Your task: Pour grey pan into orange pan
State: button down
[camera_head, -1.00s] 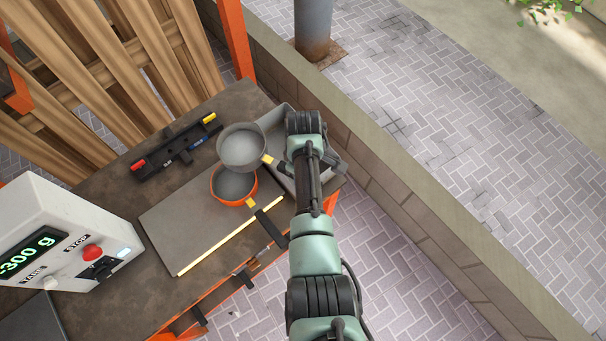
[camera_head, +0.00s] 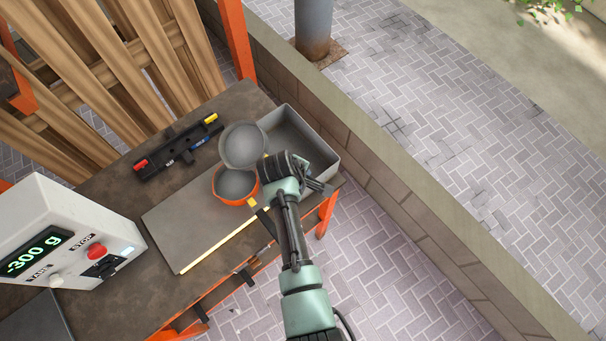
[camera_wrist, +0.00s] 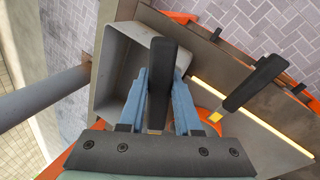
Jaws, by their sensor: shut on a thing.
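The grey pan (camera_head: 243,144) is held above and partly over the far edge of the orange pan (camera_head: 234,187) in the head view. It looks tilted, and I cannot make out any contents. My gripper (camera_wrist: 160,80) is shut on the grey pan's black handle (camera_wrist: 158,70), which stands between the two blue-grey fingers in the wrist view. The orange pan sits on the grey board, with its black handle (camera_wrist: 255,82) pointing away. In the wrist view its orange rim (camera_wrist: 208,115) shows beside my right finger; the grey pan's bowl is hidden there.
A grey tray (camera_head: 322,153) lies to the right of the pans, under my wrist. A black rack with coloured ends (camera_head: 178,148) lies left. A white scale box reading -300 g (camera_head: 65,225) stands at the front left. A low wall (camera_head: 375,180) runs along the right.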

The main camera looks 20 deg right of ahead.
jog(key=shift+s+a+r+t+h+b, duration=0.15)
jog(key=shift+a+r+t+h+b, duration=0.15)
jog(key=shift+t+h+b, duration=0.5)
jog(key=shift+r+h, duration=0.1)
jog(key=shift+h, duration=0.2)
jog(key=shift+s+a+r+t+h+b, duration=0.3)
jog(key=shift+t+h+b, duration=0.35)
jog(key=shift+b, duration=0.85)
jog(key=shift+s+a+r+t+h+b, duration=0.1)
jog(key=shift+s+a+t+h+b, duration=0.3)
jog(key=shift+b, duration=1.25)
jog(key=shift+s+a+r+t+h+b, duration=0.15)
jog(key=shift+t+h+b, duration=0.35)
jog(key=shift+h+b, duration=0.75)
jog(key=shift+s+a+f+t+h+b, duration=0.1)
jog(key=shift+a+t+h+b, duration=0.3)
jog(key=shift+b, duration=1.6)
jog(key=shift+s+a+t+h+b, duration=0.35)
jog(key=shift+t+h+b, duration=0.3)
jog(key=shift+b, duration=1.3)
jog(key=shift+s+a+t+h+b, duration=0.35)
jog(key=shift+t+h+b, duration=0.25)
jog(key=shift+b, duration=1.35)
jog(key=shift+s+a+r+t+h+b, duration=0.1)
jog(key=shift+s+a+t+h+b, duration=0.25)
jog(key=shift+b, duration=1.05)
